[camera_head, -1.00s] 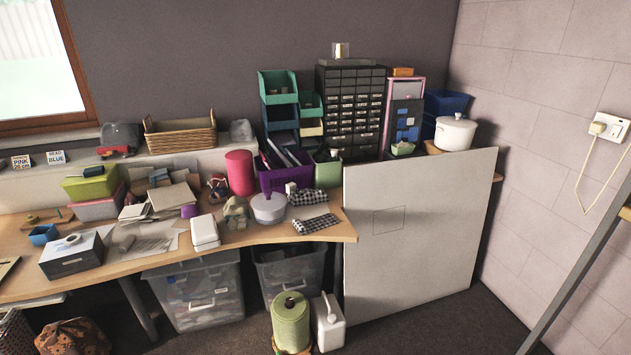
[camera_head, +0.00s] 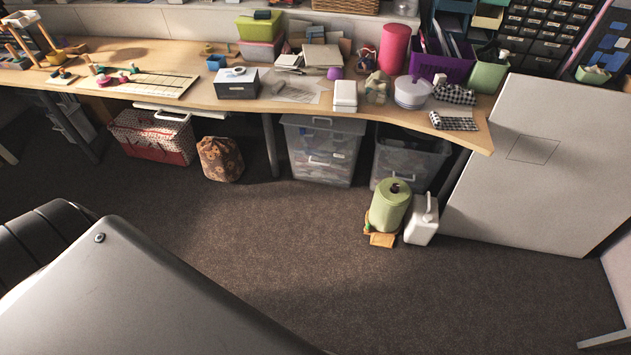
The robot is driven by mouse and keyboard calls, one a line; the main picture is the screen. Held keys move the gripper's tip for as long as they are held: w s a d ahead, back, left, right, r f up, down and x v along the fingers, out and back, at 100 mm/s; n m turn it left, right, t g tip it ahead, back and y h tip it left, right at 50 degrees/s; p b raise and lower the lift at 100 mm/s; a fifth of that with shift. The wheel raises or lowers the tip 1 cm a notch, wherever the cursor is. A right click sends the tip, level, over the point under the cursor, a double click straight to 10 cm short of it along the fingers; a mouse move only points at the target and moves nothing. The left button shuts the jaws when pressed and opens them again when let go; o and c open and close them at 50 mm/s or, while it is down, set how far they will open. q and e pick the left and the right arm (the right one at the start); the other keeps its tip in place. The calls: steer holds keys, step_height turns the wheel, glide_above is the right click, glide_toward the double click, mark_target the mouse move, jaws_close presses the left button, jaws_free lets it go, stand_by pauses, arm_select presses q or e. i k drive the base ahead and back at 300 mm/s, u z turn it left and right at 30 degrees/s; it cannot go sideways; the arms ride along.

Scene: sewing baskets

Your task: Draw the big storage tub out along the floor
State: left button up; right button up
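A big clear storage tub (camera_head: 322,152) with a pale lid stands on the floor under the desk, just right of a table leg, with its front facing me. Its contents show dimly through the wall. A second, darker clear tub (camera_head: 408,158) stands to its right under the desk, partly hidden by the green roll. Neither of my grippers shows in the head view.
A green roll (camera_head: 390,206) and a white jug (camera_head: 421,218) stand before the darker tub. A patterned sack (camera_head: 219,159) and a red-and-white basket (camera_head: 153,138) sit left of the table leg (camera_head: 271,146). The carpet (camera_head: 290,235) before the tub is clear.

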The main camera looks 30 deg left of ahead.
mark_target(325, 155)
steer(key=u, duration=0.5)
steer(key=k, duration=1.15)
steer(key=u, duration=0.75)
steer(key=i, duration=0.45)
steer(key=u, duration=0.65)
steer(key=i, duration=1.05)
steer(key=z, duration=0.65)
steer(key=i, duration=1.1)
steer(key=z, duration=0.85)
